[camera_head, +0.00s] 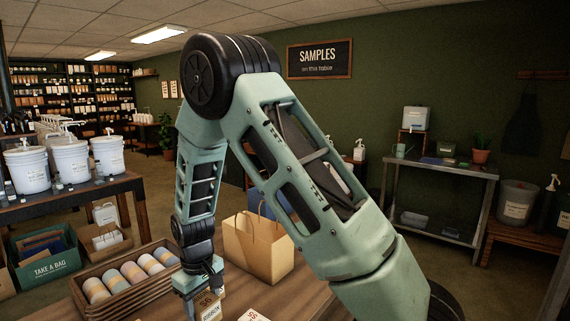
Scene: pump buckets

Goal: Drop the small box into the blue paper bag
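My gripper (197,290) points down over the wooden table at the lower middle. A small brown box-like item with a "$6" label (209,304) is right at its fingertips, partly cut off by the frame's bottom edge. I cannot tell whether the fingers hold it or it stands in front of them. A tan paper bag with handles (257,252) stands upright to the right of my gripper. A blue shape, possibly the blue paper bag (274,213), shows just behind it, mostly hidden by the tan bag and my arm.
A wooden tray of rolled items (130,280) lies left of my gripper. A pale price card (253,315) is at the bottom edge. White pump buckets (70,160) stand on a table at left, with a green "Take a bag" bin (52,273) below. A grey side table (440,168) is at right.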

